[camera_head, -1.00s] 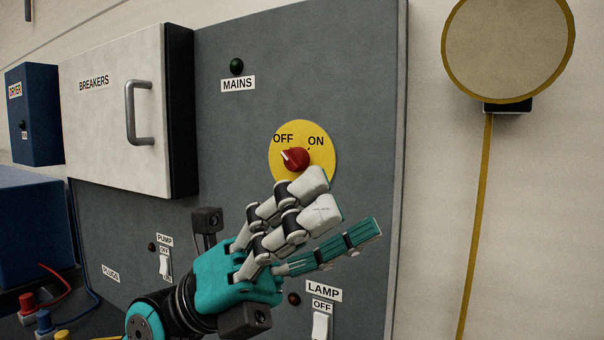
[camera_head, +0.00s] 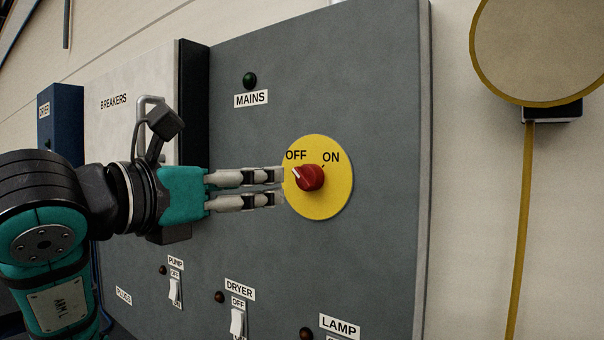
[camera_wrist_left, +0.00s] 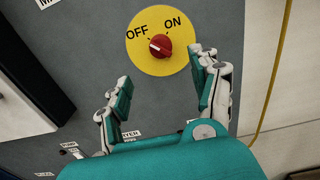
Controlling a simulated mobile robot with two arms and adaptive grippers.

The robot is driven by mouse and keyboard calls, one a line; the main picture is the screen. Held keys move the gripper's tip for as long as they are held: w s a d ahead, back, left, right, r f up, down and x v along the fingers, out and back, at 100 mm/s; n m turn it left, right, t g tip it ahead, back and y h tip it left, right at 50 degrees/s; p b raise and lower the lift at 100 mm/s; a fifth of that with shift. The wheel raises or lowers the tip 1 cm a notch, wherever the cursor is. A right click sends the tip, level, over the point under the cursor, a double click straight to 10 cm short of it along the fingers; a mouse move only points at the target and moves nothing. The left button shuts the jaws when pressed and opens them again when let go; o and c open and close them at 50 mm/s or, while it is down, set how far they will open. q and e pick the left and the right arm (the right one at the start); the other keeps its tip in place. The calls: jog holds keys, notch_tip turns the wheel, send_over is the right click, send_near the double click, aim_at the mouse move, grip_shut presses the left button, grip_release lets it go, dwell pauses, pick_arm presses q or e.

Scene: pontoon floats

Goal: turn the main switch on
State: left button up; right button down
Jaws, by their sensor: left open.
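The main switch is a red rotary knob (camera_head: 309,178) on a yellow round plate (camera_head: 330,202) marked OFF and ON, on the grey panel. Its white mark points toward OFF. The knob also shows in the left wrist view (camera_wrist_left: 160,46), ahead of the fingers. My left gripper (camera_head: 281,187) comes in from the left, its fingertips at the plate's left edge, just short of the knob. In the left wrist view its fingers (camera_wrist_left: 160,66) are spread apart with nothing between them. Whether the fingertips touch the plate I cannot tell. My right gripper is not in view.
A dark green MAINS lamp (camera_head: 250,80) sits above the knob. Below are the PUMP switch (camera_head: 174,290) and DRYER switch (camera_head: 237,322). The BREAKERS box (camera_head: 112,128) sticks out behind my left arm. A round yellow-rimmed disc (camera_head: 540,48) hangs at right.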

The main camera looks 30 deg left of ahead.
aim_at(300, 178)
pick_arm(q)
jog(key=w+p, duration=0.1)
jog(key=w, duration=0.2)
jog(key=w+d+p, duration=0.1)
jog(key=w, duration=0.3)
jog(key=w+p, duration=0.1)
jog(key=w, duration=0.3)
jog(key=shift+w+d, duration=0.1)
jog(key=shift+d, duration=0.2)
jog(key=shift+w, duration=0.35)
jog(key=shift+c, duration=0.2)
jog(key=c, duration=1.1)
